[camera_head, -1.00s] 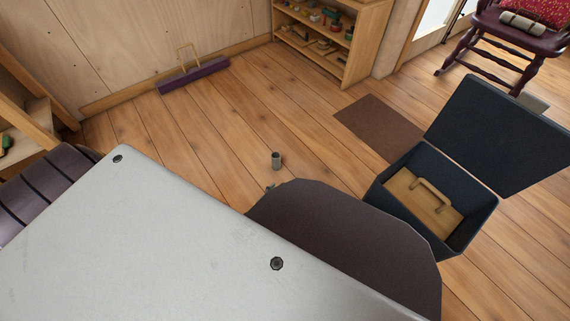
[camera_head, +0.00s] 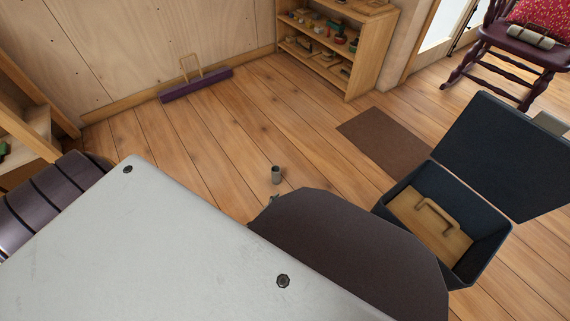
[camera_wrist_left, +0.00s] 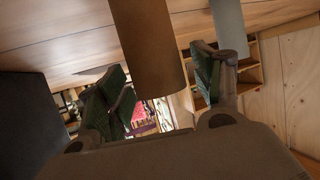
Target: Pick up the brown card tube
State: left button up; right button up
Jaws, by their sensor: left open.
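The brown card tube (camera_wrist_left: 152,45) shows in the left wrist view, coming down from the top edge into the space between the fingers. My left gripper (camera_wrist_left: 160,68) is open, with one green-padded finger on each side of the tube; whether either touches it I cannot tell. In the head view I cannot make out the brown tube; my dark arm part and pale plate cover much of the floor there. Only a small tip of my left gripper (camera_head: 272,200) shows past the dark part. My right gripper is not in view.
A grey-green cylinder (camera_head: 276,175) stands on the floor just beyond the gripper; a grey tube (camera_wrist_left: 230,25) shows beside the right finger in the wrist view. An open dark box (camera_head: 490,238) holds a handled wooden block (camera_head: 425,222).

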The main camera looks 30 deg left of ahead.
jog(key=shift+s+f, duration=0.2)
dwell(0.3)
pick_arm(q)
jog(key=c, duration=1.1)
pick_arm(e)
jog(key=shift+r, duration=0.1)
pick_arm(q)
jog(key=shift+r, duration=0.3)
notch_tip(320, 180, up, 9)
jog(key=p, duration=0.6)
jog(key=shift+f+p, duration=0.2)
jog(key=shift+p, duration=0.2)
jog(key=shift+r+p, duration=0.3)
jog(key=shift+r, duration=0.15)
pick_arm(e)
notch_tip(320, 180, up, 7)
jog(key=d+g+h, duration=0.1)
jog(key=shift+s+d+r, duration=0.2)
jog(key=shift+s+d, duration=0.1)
